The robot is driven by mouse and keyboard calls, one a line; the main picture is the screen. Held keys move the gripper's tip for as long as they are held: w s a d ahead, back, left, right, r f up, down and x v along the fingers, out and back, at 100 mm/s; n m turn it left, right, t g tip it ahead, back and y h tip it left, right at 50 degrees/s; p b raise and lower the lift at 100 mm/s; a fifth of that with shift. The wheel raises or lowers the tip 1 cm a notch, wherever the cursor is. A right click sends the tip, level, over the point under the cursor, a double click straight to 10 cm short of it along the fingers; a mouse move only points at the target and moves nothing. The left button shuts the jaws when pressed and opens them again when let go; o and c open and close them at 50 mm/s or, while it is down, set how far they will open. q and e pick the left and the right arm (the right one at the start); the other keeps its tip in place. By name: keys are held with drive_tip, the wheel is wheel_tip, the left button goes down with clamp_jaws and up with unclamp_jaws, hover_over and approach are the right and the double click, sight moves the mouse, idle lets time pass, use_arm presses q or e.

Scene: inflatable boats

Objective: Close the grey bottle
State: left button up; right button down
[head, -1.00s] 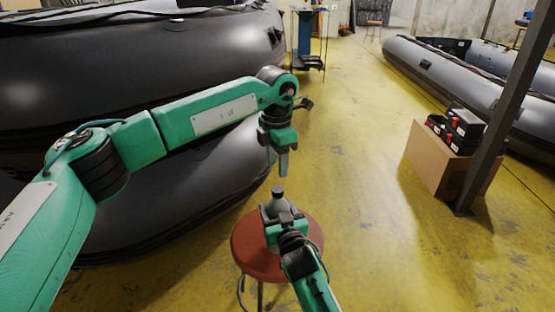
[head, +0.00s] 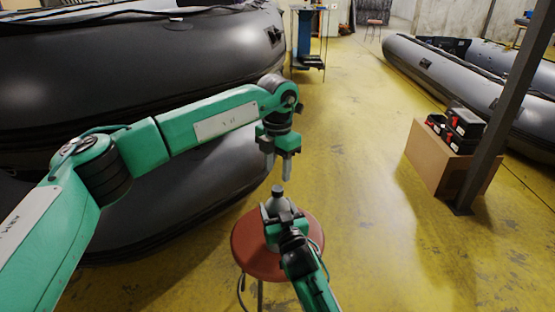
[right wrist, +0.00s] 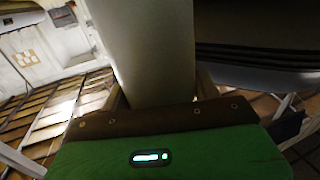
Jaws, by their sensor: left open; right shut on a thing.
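The grey bottle (head: 277,207) stands upright on a round red stool (head: 247,251), with a dark cap (head: 277,190) at its top. I cannot tell how tightly the cap sits. My right gripper (head: 275,218) is shut on the bottle's body from the near side and hides its lower part. In the right wrist view the bottle (right wrist: 147,50) fills the middle as a pale column between the fingers. My left gripper (head: 278,176) is open, pointing down just above the cap, with nothing between its fingers.
Large dark inflatable boats (head: 120,75) fill the left side. Another boat (head: 455,85) lies at the right behind a dark post (head: 505,100). A cardboard box (head: 437,165) with small black boxes (head: 463,130) stands at right. The yellow floor (head: 360,200) between is clear.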

sight(277, 188)
use_arm(q)
wheel_tip(277, 188, down, 6)
drive_tip(key=shift+r, duration=0.15)
idle(0.3)
clamp_jaws()
drive_tip(key=shift+o, duration=0.7)
unclamp_jaws()
wheel_tip(277, 188, up, 12)
